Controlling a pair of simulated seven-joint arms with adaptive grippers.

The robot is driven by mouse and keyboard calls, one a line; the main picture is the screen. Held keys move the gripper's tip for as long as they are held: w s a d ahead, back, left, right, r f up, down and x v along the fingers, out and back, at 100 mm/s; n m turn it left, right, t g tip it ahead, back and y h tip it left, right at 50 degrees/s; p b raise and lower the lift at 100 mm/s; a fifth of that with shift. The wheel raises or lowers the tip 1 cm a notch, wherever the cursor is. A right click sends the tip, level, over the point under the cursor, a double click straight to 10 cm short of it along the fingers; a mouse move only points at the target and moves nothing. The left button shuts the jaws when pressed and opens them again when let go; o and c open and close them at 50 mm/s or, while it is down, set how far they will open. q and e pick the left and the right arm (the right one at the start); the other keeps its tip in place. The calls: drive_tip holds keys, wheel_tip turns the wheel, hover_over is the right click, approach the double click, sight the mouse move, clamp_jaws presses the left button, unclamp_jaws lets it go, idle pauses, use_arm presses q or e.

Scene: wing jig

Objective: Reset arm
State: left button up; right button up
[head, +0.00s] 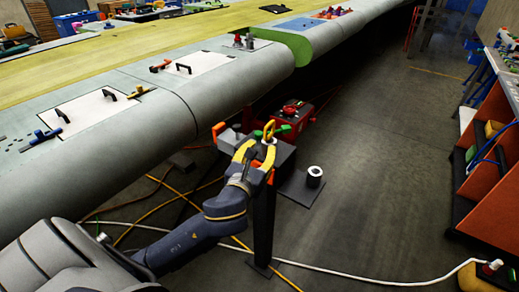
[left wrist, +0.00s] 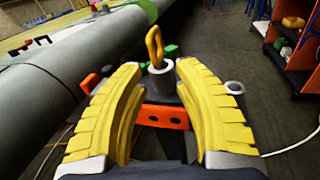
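My left gripper (head: 257,153) has yellow fingers. It is open, with its fingertips at the top of a dark stand (head: 263,215). In the left wrist view a grey cylindrical piece with a yellow loop handle (left wrist: 155,45) stands upright on the stand, beyond and between the parted fingers (left wrist: 160,80). The loop also shows in the head view (head: 268,130). An orange bracket with dark holes (left wrist: 164,117) sits lower between the fingers. Nothing is visibly gripped. My right gripper is not in view.
A long grey wing (head: 140,120) with white hatch panels runs along the left and back. A red box (head: 291,117) stands behind the stand. A white-and-dark cylinder (head: 314,176) sits on a floor plate to the right. Cables cross the floor. An orange cabinet (head: 490,190) is at right.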

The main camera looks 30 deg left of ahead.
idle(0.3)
use_arm(q)
drive_tip(key=s+a+f+n+g+y, duration=0.1)
drive_tip(key=s+f+n+g, duration=0.4)
drive_tip(key=s+f+n, duration=0.75)
drive_tip(key=s+a+f+n+g, duration=0.1)
drive_tip(key=s+f+n+g, duration=0.4)
drive_tip(key=s+f+n, duration=0.75)
drive_tip(key=s+d+f+n+g+h, duration=0.1)
drive_tip(key=d+f+n+h, duration=0.15)
drive_tip(key=f, duration=1.55)
drive_tip(key=s+d+f+n+g+h, duration=0.1)
drive_tip(key=d+f+g, duration=0.15)
drive_tip(key=f, duration=1.55)
drive_tip(key=s+f+n+g+h, duration=0.1)
drive_tip(key=s+f+n+g, duration=0.1)
drive_tip(key=s+f, duration=1.6)
drive_tip(key=s, duration=0.2)
drive_tip(key=shift+s+d, duration=0.2)
drive_tip(key=shift+s, duration=0.1)
drive_tip(key=shift+n, duration=0.25)
